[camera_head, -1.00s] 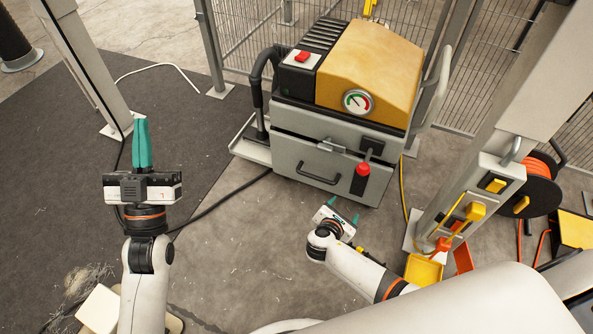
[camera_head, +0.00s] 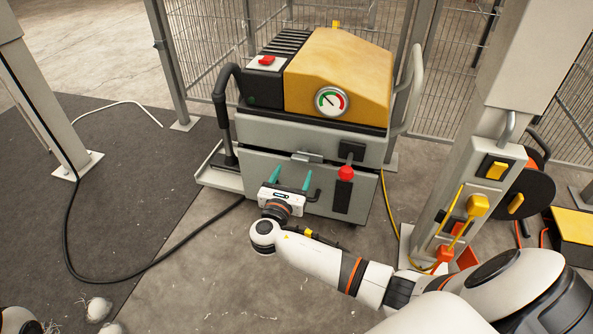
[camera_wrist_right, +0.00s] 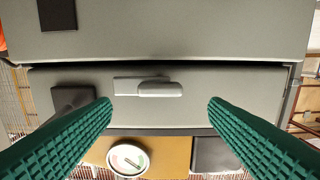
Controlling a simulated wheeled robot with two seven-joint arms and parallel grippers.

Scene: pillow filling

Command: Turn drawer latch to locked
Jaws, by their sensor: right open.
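The drawer latch (camera_head: 307,157) is a small silver piece at the seam above the drawer front (camera_head: 265,168) of the grey machine. In the right wrist view, which is upside down, the latch (camera_wrist_right: 160,89) lies horizontal, beside the seam and between my fingers in the picture. My right gripper (camera_head: 291,178) has teal fingers, open and empty, pointing at the machine just below the latch. Its fingers also show in the wrist view (camera_wrist_right: 160,105), apart from the latch. It partly hides the drawer handle (camera_head: 314,194). My left gripper is out of view.
A red-knobbed lever (camera_head: 346,173) stands out right of the latch. A round gauge (camera_head: 331,101) sits on the yellow cover (camera_head: 345,70). A grey post (camera_head: 480,170) with yellow switches stands to the right. Dark matting (camera_head: 120,190) and cables lie on the left floor.

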